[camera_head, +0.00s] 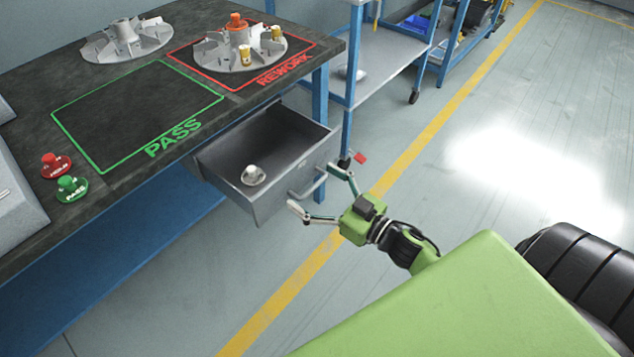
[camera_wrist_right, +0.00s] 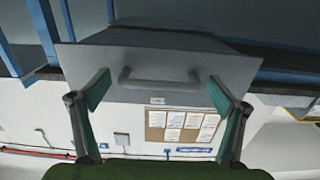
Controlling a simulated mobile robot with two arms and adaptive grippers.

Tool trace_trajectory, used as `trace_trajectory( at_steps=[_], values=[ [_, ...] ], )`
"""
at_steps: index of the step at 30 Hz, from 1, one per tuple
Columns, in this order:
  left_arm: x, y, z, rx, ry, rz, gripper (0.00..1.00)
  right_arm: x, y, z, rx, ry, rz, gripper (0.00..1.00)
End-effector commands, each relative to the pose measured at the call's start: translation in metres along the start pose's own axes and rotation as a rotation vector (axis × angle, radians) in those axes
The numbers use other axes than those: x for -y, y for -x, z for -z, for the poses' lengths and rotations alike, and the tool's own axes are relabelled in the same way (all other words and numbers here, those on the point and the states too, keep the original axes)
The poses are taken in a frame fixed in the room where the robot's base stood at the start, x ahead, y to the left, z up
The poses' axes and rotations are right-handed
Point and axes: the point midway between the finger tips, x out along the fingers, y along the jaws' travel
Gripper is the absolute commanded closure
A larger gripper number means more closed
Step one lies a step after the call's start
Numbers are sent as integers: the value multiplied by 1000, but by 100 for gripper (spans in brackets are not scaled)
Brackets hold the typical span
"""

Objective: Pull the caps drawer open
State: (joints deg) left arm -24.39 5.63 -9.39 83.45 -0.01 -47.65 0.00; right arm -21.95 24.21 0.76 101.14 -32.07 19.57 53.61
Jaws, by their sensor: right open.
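The caps drawer (camera_head: 222,163) under the bench is pulled out, and its inside shows. A small white cap (camera_head: 253,176) lies in it. Its grey front carries a bar handle (camera_head: 308,181). My right gripper (camera_head: 317,192) is open, just in front of the drawer, with its fingers spread to either side of the handle. In the right wrist view the handle (camera_wrist_right: 160,81) lies between the two open fingers (camera_wrist_right: 160,92), apart from both. My left gripper is not in view.
The bench top (camera_head: 110,80) holds a green PASS area, a red REWORK area with an impeller (camera_head: 240,52), another impeller (camera_head: 127,38), and red (camera_head: 56,165) and green (camera_head: 71,188) buttons. A blue-legged shelf cart (camera_head: 385,50) stands behind the drawer. The floor at right is clear.

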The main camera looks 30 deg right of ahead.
Motion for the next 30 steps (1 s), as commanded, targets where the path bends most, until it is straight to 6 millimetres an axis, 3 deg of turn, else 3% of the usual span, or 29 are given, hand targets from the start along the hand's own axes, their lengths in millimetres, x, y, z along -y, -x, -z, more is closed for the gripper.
trace_trajectory(
  at_steps=[5, 15, 21, 30],
  values=[
    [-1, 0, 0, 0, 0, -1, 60, 0, 13, -1, 1, -1, 0, 10],
    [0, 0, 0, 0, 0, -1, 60, 0, 79, -1, 4, -1, -1, 10],
    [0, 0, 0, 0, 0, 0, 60, 0, 109, -1, 3, 0, -1, 10],
    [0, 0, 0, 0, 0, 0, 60, 0, 120, 0, -1, 0, 0, 10]
  ],
)
